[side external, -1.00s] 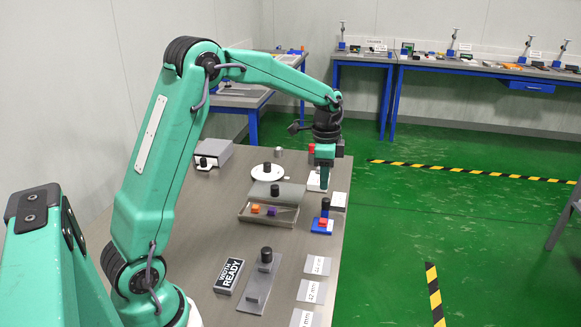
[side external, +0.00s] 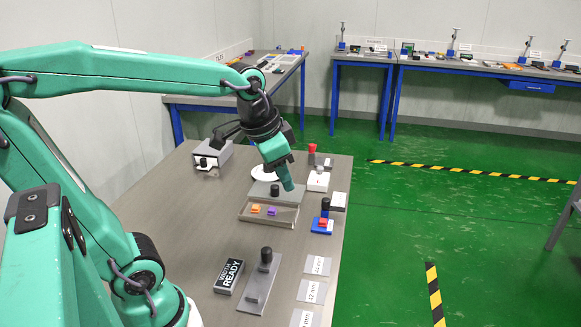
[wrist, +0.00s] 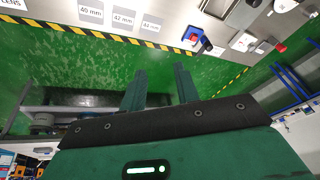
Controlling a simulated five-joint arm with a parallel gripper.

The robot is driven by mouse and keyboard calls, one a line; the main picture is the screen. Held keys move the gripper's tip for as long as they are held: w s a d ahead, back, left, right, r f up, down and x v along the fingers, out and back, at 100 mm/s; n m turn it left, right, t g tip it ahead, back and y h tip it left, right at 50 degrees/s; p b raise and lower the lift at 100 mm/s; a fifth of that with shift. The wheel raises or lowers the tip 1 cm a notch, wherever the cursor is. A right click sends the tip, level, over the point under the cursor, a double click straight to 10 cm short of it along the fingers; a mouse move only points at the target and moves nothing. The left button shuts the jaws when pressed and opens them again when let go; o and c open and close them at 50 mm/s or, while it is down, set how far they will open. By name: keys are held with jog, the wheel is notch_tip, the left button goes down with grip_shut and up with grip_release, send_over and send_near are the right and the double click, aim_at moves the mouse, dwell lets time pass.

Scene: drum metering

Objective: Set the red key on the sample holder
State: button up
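A small red piece (side external: 321,222), which looks like the red key, sits on a low blue stand (side external: 318,230) with a black-topped post at the table's right side. The stand also shows in the wrist view (wrist: 204,47). I cannot tell for sure which fixture is the sample holder; the blue stand is one candidate. My gripper (side external: 288,186) is tilted in the air, above and right of the grey tray's lid. In the wrist view, its two fingers (wrist: 160,78) are apart with nothing between them.
An orange piece (side external: 255,209) and a purple piece (side external: 272,211) lie in the grey tray (side external: 285,222). A white block (side external: 318,181) and a red-topped post (side external: 311,150) stand behind. The right table edge is close.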

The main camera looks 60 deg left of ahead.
jog(key=s+d+f+n+t, duration=0.1)
jog(key=s+d+n, duration=0.1)
jog(key=s, duration=0.5)
jog(key=shift+s+f+n+t, duration=0.3)
jog(key=shift+s, duration=0.05)
